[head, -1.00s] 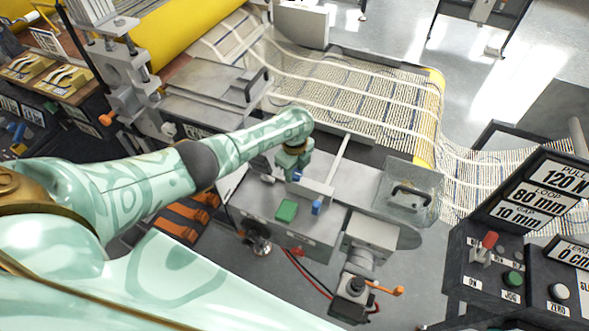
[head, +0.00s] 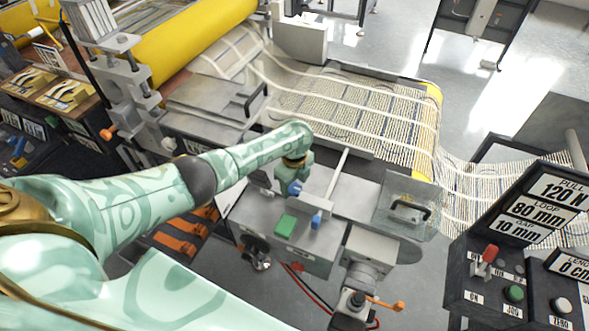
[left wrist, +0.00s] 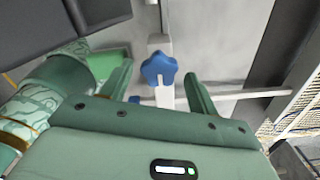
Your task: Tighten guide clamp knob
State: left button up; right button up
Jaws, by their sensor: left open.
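The blue star-shaped clamp knob (left wrist: 158,66) sits on a pale bar in the left wrist view. In the head view the knob (head: 294,188) shows beside my left gripper, above the grey guide plate. My left gripper (left wrist: 160,74) is open, with one finger on each side of the knob. Gaps show between the fingers and the knob; I cannot tell its exact height over it. In the head view my left gripper (head: 283,181) partly hides the clamp. My right gripper is in neither view.
A green pad (head: 286,225) and a second blue part (head: 316,220) are on the grey unit near the knob. A clear plate with a black handle (head: 410,208) lies to the right. Mesh (head: 355,110) runs behind. A control panel (head: 505,260) stands at the right.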

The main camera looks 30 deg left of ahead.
aim_at(295, 188)
pick_arm(q)
notch_tip(295, 188, up, 16)
jog(key=p, duration=0.6)
jog(key=shift+f, duration=0.15)
